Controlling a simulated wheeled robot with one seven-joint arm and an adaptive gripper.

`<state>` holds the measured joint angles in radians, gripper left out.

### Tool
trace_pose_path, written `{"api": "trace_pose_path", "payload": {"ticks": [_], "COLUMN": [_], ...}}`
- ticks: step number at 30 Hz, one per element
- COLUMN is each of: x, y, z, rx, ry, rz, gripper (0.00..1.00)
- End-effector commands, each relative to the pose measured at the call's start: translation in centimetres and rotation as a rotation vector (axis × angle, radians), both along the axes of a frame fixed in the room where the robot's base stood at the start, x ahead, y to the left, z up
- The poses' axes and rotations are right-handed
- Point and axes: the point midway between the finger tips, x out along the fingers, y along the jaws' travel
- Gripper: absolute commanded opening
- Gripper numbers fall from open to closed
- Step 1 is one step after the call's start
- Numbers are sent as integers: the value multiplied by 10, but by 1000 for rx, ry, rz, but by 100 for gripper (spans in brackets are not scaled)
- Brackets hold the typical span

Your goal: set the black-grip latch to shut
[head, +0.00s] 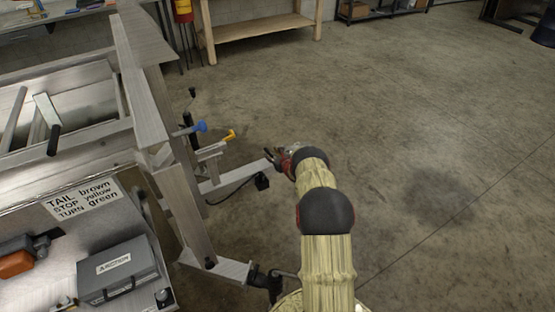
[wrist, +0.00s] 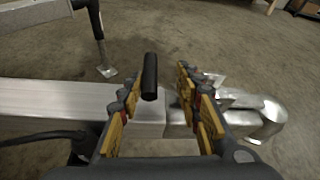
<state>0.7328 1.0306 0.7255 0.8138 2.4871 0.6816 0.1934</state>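A black grip (wrist: 150,76) stands roughly upright at the silver coupler (wrist: 262,116) on the end of a trailer tongue (wrist: 60,100) in the wrist view. My gripper (wrist: 160,84) is open, its yellow-padded fingers on either side of the grip. The grip is nearer the left finger; I cannot tell whether they touch. The lower part of the latch and part of the coupler are hidden by the fingers. In the head view my gripper (head: 280,160) is at the far end of the tongue (head: 228,180), and the coupler is mostly hidden there.
Blue (head: 201,127) and yellow (head: 231,135) handles stick out left of my gripper in the head view. Another black-gripped lever (head: 53,140) is on the trailer at left. A black cable and plug (head: 261,182) hang beside the tongue.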

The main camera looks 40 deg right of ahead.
Motion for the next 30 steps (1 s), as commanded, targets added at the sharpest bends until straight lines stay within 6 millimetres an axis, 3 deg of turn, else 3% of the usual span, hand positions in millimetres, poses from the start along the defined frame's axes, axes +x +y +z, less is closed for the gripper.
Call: {"api": "trace_pose_path", "payload": {"ticks": [6,12,30], "x": [-31,-49,-54], "y": [6,11,14], "z": [9,15,18], "rx": [4,4,4], "ry": [5,7,5], "rz": [-7,-8,-5], "gripper": [32,32,32]}}
